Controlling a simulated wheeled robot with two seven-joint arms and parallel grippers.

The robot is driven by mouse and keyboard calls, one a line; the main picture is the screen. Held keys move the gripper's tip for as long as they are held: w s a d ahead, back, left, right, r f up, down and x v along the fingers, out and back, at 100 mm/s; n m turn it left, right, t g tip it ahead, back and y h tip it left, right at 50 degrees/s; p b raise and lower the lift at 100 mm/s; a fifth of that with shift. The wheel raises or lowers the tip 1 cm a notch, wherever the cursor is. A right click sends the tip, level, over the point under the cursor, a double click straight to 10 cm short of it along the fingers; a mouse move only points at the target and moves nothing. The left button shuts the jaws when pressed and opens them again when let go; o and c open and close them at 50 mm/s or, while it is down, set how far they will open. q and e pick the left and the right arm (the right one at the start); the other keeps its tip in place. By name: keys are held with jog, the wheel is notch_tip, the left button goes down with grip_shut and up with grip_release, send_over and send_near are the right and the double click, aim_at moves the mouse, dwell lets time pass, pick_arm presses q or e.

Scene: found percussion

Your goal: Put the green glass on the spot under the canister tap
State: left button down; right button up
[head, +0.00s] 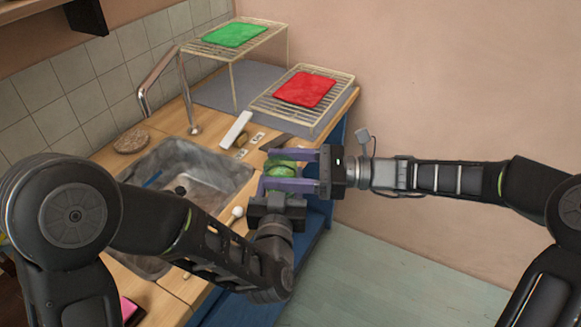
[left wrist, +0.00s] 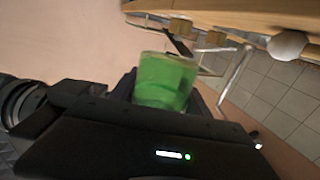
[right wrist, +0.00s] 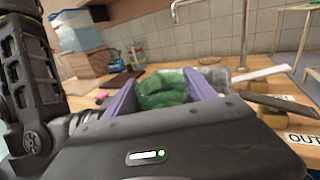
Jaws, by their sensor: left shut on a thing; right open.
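The green glass (head: 283,169) is held in the air in front of the counter's edge, with both grippers at it. My left gripper (left wrist: 165,95) is shut on the glass (left wrist: 166,80), which looks tilted in the left wrist view. My right gripper (right wrist: 163,95) is open, its purple fingers on either side of the green glass (right wrist: 163,88); I cannot tell whether they touch it. In the head view the right gripper (head: 290,170) comes in from the right. I cannot make out the canister tap or the spot under it in these frames.
A grey sink (head: 205,165) with a tall faucet (head: 183,90) is set in the wooden counter. A white bar (head: 236,130) and small labels lie beyond it. Wire racks hold a green mat (head: 234,35) and a red mat (head: 305,89). The floor at right is clear.

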jog(key=c, duration=1.2)
pick_arm(q)
jog(key=shift+c, duration=2.1)
grip_release()
